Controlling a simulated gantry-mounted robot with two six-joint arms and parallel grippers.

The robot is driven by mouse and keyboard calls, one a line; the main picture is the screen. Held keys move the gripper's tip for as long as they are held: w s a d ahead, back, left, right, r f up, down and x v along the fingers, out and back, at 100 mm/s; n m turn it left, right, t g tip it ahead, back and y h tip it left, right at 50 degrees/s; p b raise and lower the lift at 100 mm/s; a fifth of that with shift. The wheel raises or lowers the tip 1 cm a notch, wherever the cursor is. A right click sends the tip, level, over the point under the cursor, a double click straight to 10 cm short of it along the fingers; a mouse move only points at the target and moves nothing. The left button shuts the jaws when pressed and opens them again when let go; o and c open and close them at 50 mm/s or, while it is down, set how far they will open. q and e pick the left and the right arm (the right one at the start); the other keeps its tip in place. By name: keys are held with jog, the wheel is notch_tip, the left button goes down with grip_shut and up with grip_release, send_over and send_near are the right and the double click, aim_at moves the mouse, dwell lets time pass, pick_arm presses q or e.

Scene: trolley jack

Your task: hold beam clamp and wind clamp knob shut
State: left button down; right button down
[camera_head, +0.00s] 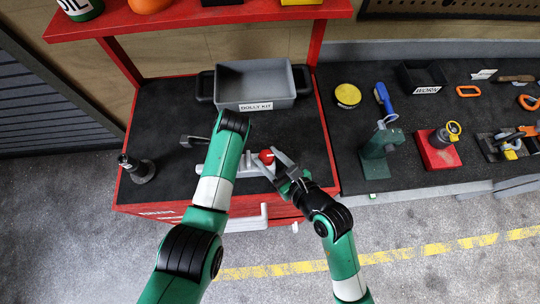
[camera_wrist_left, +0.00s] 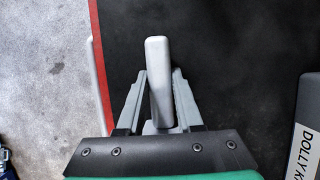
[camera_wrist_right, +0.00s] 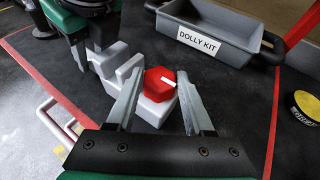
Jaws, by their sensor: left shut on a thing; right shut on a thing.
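The light grey beam clamp (camera_head: 246,169) is on the dark top of the red-edged trolley, partly hidden by my left arm in the head view. My left gripper (camera_wrist_left: 159,78) is shut on the clamp's upright grey bar (camera_wrist_left: 158,58), which stands between its fingers. In the head view that gripper is mostly hidden behind my arm. The red clamp knob (camera_wrist_right: 158,83) has a white mark and sits at the clamp's end. My right gripper (camera_head: 274,164) is shut on the knob, with one finger on either side of it in the right wrist view.
A grey bin (camera_head: 252,102) labelled DOLLY KIT stands behind the clamp. A dark stand (camera_head: 143,172) is at the trolley's left corner. A workbench at the right carries a green tool (camera_head: 377,157), a red-based tool (camera_head: 437,155) and other items. The trolley top's left back is clear.

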jog(key=shift+c, duration=1.4)
grip_release()
jog(key=n+g+y, duration=0.2)
jog(key=shift+w+d+f+n, duration=0.1)
jog(key=shift+w+d+n, duration=0.05)
jog(key=shift+w+n, duration=0.15)
jog(key=shift+d+n+g+y, duration=0.1)
jog(key=shift+n+g+y, duration=0.8)
jog(key=shift+n+y, duration=0.1)
jog(key=r+v, duration=0.1)
jog(key=v, duration=1.2)
jog(key=w+d+r+n+g, duration=0.2)
jog(key=w+g, duration=0.1)
jog(key=w, duration=0.8)
jog(key=shift+w+d+r+y, duration=0.2)
jog(key=shift+w+r+y, duration=0.05)
jog(key=shift+w+y, duration=0.15)
